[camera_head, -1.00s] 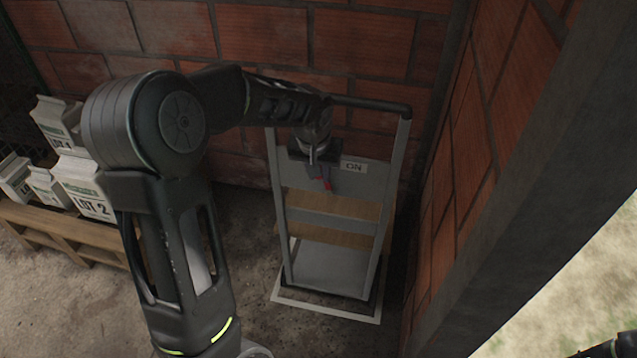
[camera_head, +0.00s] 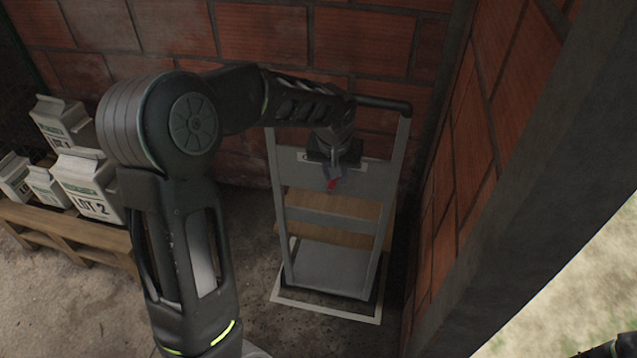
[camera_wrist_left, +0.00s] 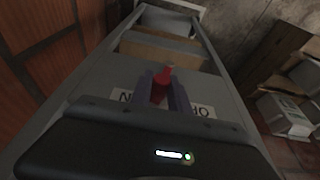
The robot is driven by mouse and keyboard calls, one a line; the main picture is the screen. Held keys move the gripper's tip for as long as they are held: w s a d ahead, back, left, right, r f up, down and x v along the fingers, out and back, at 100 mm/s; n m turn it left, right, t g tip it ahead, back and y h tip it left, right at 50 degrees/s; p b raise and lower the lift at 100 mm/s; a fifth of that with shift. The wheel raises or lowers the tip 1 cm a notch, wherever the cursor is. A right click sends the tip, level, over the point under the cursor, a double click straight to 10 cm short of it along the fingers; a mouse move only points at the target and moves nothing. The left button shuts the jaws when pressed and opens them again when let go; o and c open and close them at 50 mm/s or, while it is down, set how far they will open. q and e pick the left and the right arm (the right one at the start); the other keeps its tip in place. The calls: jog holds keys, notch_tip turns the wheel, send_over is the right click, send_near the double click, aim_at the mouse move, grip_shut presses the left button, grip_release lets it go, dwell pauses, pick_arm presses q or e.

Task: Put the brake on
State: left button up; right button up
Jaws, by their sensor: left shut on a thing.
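The brake lever has a red handle (camera_head: 331,185), which stands at the front of a grey metal cart frame (camera_head: 388,190). My left gripper (camera_head: 335,178) is shut on the red handle from above. In the left wrist view the red handle (camera_wrist_left: 163,86) sits between the two fingers. In the left wrist view, the labels show on both sides of the fingers, one with an "N" (camera_wrist_left: 123,97).
Brick walls (camera_head: 262,35) stand close behind and to the right of the cart. A dark pillar (camera_head: 530,190) is in the right foreground. At left, white bags (camera_head: 85,180) sit on a wooden pallet (camera_head: 70,232). Concrete floor (camera_head: 75,305) is clear in front.

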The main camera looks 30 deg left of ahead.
pick_arm(q)
jog(key=shift+w+d+f, duration=0.1)
jog(key=shift+w+d, duration=0.1)
jog(key=shift+d, duration=0.35)
jog(key=shift+d+f, duration=0.1)
jog(key=shift+w+d+f+b, duration=0.25)
jog(key=shift+d+f+b, duration=0.25)
jog(key=shift+d+b, duration=0.2)
jog(key=shift+w+d+f, duration=0.1)
jog(key=shift+d, duration=0.3)
jog(key=o, duration=0.7)
